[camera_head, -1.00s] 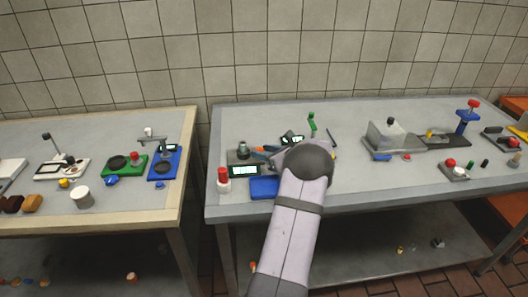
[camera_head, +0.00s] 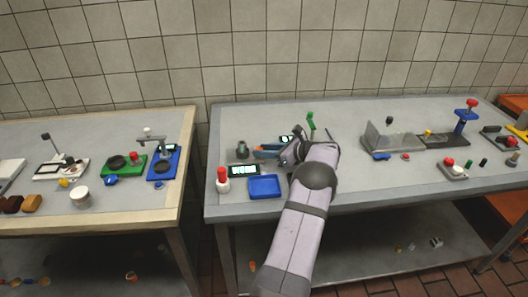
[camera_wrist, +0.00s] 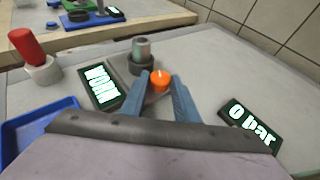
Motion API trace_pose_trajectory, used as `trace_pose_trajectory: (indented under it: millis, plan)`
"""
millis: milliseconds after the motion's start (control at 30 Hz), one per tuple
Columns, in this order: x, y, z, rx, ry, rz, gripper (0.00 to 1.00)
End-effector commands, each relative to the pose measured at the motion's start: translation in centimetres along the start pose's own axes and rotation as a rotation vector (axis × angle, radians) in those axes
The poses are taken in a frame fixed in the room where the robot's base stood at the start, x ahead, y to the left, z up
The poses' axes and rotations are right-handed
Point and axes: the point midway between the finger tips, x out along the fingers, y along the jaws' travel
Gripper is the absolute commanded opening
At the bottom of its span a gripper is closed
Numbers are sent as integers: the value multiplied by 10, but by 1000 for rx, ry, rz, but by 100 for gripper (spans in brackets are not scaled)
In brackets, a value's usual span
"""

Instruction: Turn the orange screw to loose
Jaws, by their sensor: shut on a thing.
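In the wrist view the orange screw (camera_wrist: 160,82) is a small round knob with a pale mark on its top. It sits on a grey plate beside a metal cylinder on a dark base (camera_wrist: 142,52). My gripper (camera_wrist: 161,85) has two blue fingers, one on each side of the screw, and is shut on it. In the head view my gripper (camera_head: 266,151) reaches left over the device, and the screw is too small to make out there.
A lit display reading "WORM" (camera_wrist: 102,86) is left of the screw; one reading "0 bar" (camera_wrist: 250,124) is right. A blue tray (camera_head: 265,187) and a red-topped white bottle (camera_head: 223,181) stand near the front. The table's middle (camera_head: 350,180) is clear.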

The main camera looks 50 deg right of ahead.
Motion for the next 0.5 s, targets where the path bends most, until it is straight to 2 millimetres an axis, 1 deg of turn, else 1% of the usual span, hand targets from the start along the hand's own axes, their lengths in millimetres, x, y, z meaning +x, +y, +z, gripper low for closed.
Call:
trace_pose_trajectory:
  millis: [33,500]
  plan:
    - [1,-3,4,-9,-11,8,5]
    - [0,-4,5,-51,-6,108,5]
